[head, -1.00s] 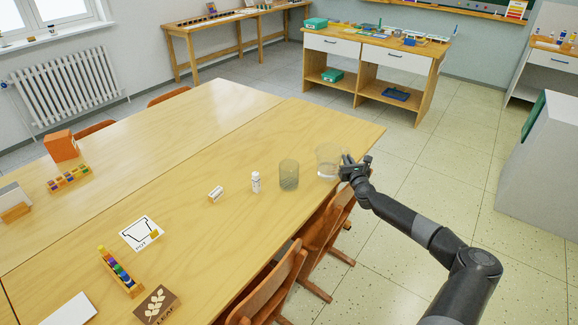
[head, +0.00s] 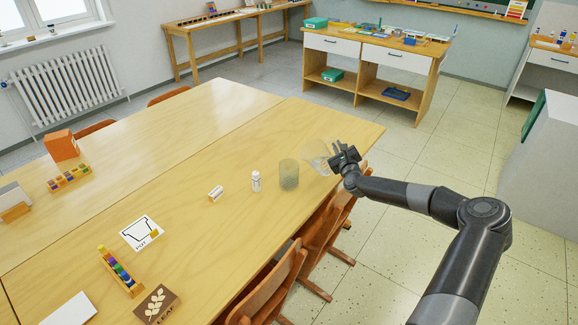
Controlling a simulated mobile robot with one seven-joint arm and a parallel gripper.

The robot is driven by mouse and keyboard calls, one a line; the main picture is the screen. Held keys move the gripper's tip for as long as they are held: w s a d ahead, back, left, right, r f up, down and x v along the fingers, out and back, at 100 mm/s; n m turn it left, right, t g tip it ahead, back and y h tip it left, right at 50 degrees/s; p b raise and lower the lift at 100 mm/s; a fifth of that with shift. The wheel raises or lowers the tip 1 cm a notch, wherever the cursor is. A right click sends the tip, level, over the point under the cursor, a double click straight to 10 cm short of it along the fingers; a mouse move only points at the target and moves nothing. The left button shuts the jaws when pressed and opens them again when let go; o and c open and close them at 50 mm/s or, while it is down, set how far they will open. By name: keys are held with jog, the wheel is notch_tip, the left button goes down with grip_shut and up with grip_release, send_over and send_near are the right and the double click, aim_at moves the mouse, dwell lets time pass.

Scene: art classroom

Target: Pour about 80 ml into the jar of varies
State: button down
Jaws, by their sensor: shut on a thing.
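A clear glass vessel (head: 316,157) is held in my gripper (head: 338,158) near the right edge of the wooden table (head: 180,225). It is tilted, its left side toward a greyish glass jar (head: 289,174) that stands upright on the table. The held vessel is just right of the jar and above its rim level. My gripper is shut on the vessel's right side. I cannot tell whether liquid is flowing or how much either vessel holds.
A small white bottle (head: 256,182) and a small white label block (head: 215,194) stand left of the jar. A pot card (head: 141,233) and a leaf box (head: 157,304) lie farther left. Wooden chairs (head: 318,240) are tucked along the table's near edge.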

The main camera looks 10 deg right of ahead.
aim_at(329, 139)
jog(key=r+n, duration=0.1)
jog(key=a+r+n, duration=0.1)
jog(key=r, duration=0.1)
jog(key=a+r+n, duration=0.1)
jog(key=r, duration=0.1)
jog(key=shift+s+a+n, duration=0.1)
jog(key=shift+a+n, duration=0.1)
jog(key=shift+n, duration=0.1)
jog(key=shift+a+r+n+p, duration=0.3)
jog(key=shift+a+r+n, duration=0.05)
jog(key=shift+r+n, duration=0.3)
jog(key=shift+a+r, duration=0.15)
jog(key=shift+r, duration=0.05)
jog(key=shift+a+r+n, duration=0.15)
jog(key=shift+r+n, duration=0.05)
jog(key=shift+n, duration=0.15)
jog(key=shift+s+a+r+n+p, duration=0.1)
jog(key=shift+a+r+n+p, duration=0.4)
jog(key=shift+n+p, duration=0.15)
jog(key=shift+a+r+n+p, duration=0.35)
jog(key=shift+r+p, duration=0.05)
jog(key=shift+p, duration=0.4)
jog(key=shift+a+r+n+p, duration=0.3)
jog(key=shift+a+p, duration=0.1)
jog(key=shift+a, duration=0.1)
dwell(0.7)
